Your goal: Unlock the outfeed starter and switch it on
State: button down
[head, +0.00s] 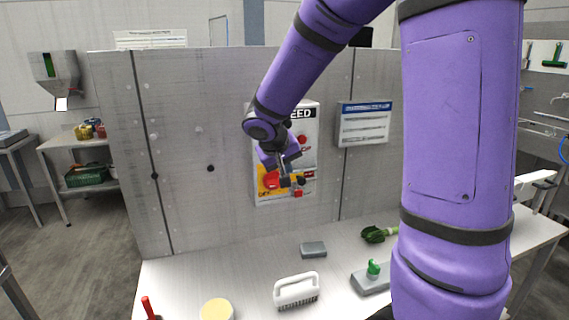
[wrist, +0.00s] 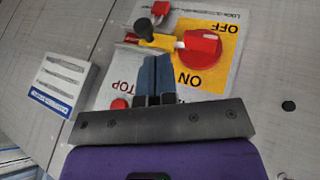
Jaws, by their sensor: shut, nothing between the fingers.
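The outfeed starter (head: 311,122) is a pale panel on the grey wall, partly hidden by my arm. Its red rotary switch (wrist: 205,55) sits on a yellow plate (wrist: 222,78) marked OFF and ON, upside down in the wrist view. A yellow bar (wrist: 166,43) lies beside the switch, with a black knob (wrist: 146,30) near it. A red padlock-like block (wrist: 160,8) is beyond, also in the head view (head: 298,193). My gripper (wrist: 157,60) is shut and empty, its tips in front of the panel close to the bar; contact cannot be told.
A red button (wrist: 119,104) marked STOP is on the panel. A white notice (head: 364,124) hangs to its right. The bench below holds a white brush (head: 296,290), a grey block (head: 313,249), greens (head: 375,235) and a green-handled tool (head: 373,269).

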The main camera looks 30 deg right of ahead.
aim_at(293, 180)
jog(key=x, duration=0.6)
jog(key=shift+f, duration=0.15)
jog(key=shift+d, duration=0.15)
jog(key=shift+s+d, duration=0.2)
jog(key=shift+d, duration=0.45)
jog(key=shift+s+d, duration=0.2)
jog(key=shift+d, duration=0.5)
jog(key=shift+s+d, duration=0.2)
jog(key=shift+d, duration=0.45)
